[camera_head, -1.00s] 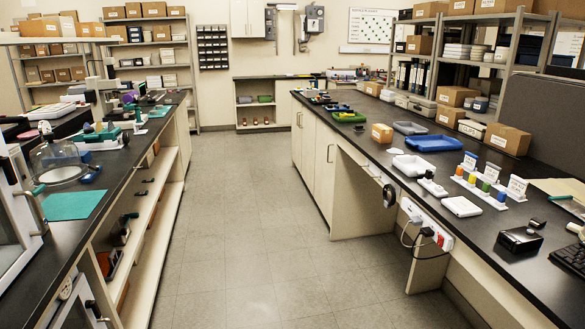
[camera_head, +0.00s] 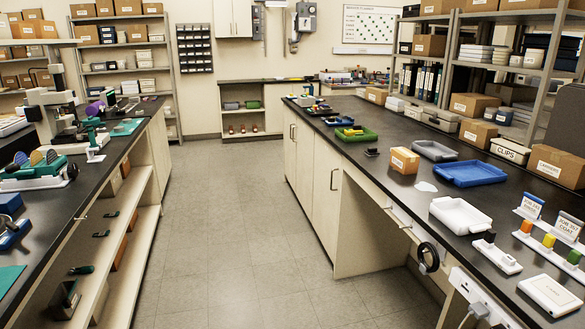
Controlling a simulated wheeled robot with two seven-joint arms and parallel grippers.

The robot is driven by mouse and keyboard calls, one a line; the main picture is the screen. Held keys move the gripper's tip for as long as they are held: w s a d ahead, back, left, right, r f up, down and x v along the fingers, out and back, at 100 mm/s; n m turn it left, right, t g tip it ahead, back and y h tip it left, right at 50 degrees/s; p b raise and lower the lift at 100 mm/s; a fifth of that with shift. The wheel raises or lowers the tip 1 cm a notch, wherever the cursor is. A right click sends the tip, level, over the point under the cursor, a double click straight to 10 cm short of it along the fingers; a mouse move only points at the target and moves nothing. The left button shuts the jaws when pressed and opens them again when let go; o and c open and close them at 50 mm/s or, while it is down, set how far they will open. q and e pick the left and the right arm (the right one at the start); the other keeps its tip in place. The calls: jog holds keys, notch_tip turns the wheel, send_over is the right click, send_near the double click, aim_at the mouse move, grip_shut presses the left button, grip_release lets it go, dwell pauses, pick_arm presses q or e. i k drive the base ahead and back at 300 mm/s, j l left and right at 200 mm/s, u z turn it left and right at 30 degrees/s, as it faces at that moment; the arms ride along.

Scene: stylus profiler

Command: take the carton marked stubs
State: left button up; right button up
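Several brown cardboard cartons with white labels stand on the right bench. A small carton (camera_head: 404,160) sits by itself near the bench's front edge, left of the blue tray; its label is too small to read surely. Another carton (camera_head: 478,133) and a larger one (camera_head: 556,166) stand farther back, near the rack; their labels are also not clearly legible. I cannot tell which carton is marked stubs. Neither of my grippers shows in the view.
On the right bench (camera_head: 398,192) are a blue tray (camera_head: 472,173), a white tray (camera_head: 460,215), a grey tray (camera_head: 435,151) and a green tray (camera_head: 356,134). A box marked clips (camera_head: 510,150) stands behind. The aisle floor (camera_head: 230,215) between the benches is clear.

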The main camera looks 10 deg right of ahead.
aim_at(403, 160)
jog(key=i+z, duration=0.35)
jog(key=i+j+z, duration=0.65)
jog(key=i, duration=0.2)
jog(key=i+j+z, duration=0.25)
jog(key=z, duration=0.15)
jog(key=i+j+z, duration=0.25)
jog(key=j+z, duration=0.15)
jog(key=i+j+z, duration=0.15)
jog(key=j+z, duration=0.25)
jog(key=i+j+z, duration=0.1)
jog(key=j+z, duration=0.3)
